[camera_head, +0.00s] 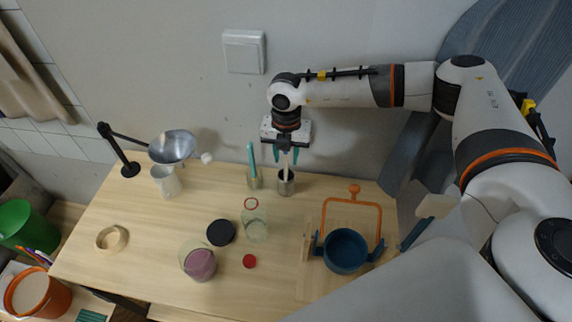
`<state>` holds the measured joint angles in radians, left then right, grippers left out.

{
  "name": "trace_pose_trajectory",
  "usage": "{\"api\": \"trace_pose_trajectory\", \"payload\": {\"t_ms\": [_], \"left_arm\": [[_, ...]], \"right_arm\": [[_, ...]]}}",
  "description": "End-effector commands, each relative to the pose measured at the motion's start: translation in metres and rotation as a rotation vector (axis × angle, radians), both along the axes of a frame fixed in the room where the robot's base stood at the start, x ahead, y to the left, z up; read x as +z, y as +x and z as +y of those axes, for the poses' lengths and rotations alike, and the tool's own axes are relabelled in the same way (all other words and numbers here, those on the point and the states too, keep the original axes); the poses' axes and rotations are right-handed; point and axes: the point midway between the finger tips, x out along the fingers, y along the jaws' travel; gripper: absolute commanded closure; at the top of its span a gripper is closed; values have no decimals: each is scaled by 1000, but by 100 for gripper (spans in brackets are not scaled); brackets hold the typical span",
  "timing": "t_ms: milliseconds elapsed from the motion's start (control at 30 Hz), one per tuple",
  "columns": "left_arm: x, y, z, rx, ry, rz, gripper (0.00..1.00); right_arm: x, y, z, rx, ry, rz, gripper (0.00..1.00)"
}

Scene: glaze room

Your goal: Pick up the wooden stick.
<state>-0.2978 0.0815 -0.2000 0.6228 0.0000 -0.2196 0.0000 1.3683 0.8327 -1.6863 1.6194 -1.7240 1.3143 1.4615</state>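The wooden stick (286,172) stands upright in a small dark metal cup (286,187) near the back of the table, by the wall. My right gripper (286,156) points down right above the cup. Its two teal fingertips are apart, one on each side of the stick's upper part, and they do not appear to touch it. The stick's top end is hidden at the gripper. My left gripper is not in view.
A glass with a teal stick (251,158) stands just left of the cup. A clear jar (255,222), black lid (221,232), purple-filled jar (199,263) and blue pot (346,252) stand in front.

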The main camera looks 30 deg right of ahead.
Motion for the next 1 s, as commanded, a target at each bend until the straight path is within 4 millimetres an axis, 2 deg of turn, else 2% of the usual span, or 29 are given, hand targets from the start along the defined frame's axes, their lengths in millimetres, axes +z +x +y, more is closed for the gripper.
{"api": "trace_pose_trajectory", "payload": {"t_ms": [100, 133, 333, 633, 733, 867, 1000], "left_arm": [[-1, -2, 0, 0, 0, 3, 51], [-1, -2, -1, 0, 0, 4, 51], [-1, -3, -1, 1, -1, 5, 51], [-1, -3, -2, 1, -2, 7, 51], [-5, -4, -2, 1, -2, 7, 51], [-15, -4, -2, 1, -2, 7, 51], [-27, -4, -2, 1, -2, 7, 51]], "right_arm": [[0, 0, 0, 0, 0, 0, 65], [0, 0, 0, 0, 0, 0, 69], [0, 0, 0, -1, 0, 0, 100], [1, 0, 0, -1, 0, 0, 100], [7, 1, 0, -1, 1, -2, 100], [26, 1, 0, 0, 1, -6, 100], [55, 1, 0, 0, 2, -6, 100]]}}
